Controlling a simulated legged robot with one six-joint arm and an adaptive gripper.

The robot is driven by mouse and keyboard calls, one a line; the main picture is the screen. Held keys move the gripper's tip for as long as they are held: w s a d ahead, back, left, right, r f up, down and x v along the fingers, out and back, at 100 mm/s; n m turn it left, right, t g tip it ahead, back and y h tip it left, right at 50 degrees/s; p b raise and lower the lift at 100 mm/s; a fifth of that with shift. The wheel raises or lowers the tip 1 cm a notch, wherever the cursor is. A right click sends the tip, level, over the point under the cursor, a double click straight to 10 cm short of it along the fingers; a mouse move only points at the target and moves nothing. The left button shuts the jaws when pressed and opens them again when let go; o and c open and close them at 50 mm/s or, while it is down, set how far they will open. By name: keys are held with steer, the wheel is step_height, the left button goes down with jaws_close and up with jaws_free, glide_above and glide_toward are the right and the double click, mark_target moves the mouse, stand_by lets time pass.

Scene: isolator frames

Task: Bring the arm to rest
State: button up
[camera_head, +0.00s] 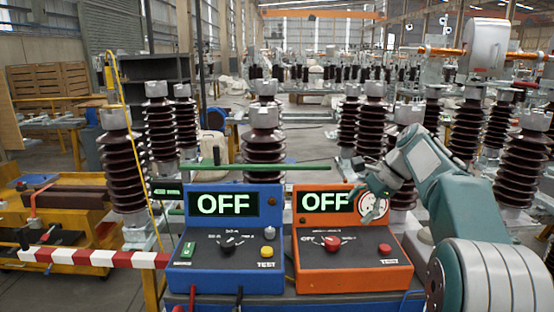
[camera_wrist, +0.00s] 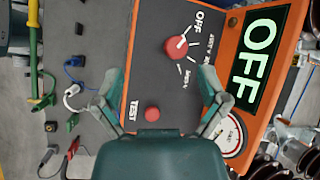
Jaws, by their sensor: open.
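My arm reaches in from the right in the head view, and my gripper (camera_head: 372,192) is in front of the right end of the orange box (camera_head: 352,272), partly covering its round gauge. In the wrist view my gripper (camera_wrist: 162,88) is open with nothing between its fingers. Behind the fingers are the orange box's dark panel (camera_wrist: 150,55), a red knob (camera_wrist: 177,47), a red button (camera_wrist: 152,114) by the word TEST, and a screen reading OFF (camera_wrist: 262,58). Whether the fingers touch the box cannot be told.
A blue box (camera_head: 225,275) with an OFF screen stands left of the orange one. A red and white barrier (camera_head: 95,257) is at the left. Brown ribbed insulators (camera_head: 262,148) stand behind the boxes. Cables (camera_wrist: 72,90) lie beside the panel in the wrist view.

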steer(key=s+a+f+n+t+h, duration=0.1)
steer(key=s+a+n+t+h, duration=0.3)
steer(key=s, duration=0.8)
steer(key=s+a+f+n+g+h, duration=0.15)
steer(key=s+n, duration=0.45)
steer(key=s, duration=0.7)
steer(key=s+d+f+n+t+h, duration=0.1)
steer(key=s+f+n+t, duration=0.1)
steer(key=s+f+n, duration=0.2)
steer(key=s+f, duration=0.2)
steer(key=s, duration=0.1)
steer(key=shift+s+d+f+n, duration=0.25)
steer(key=shift+s+f+n, duration=0.05)
steer(key=shift+s, duration=0.05)
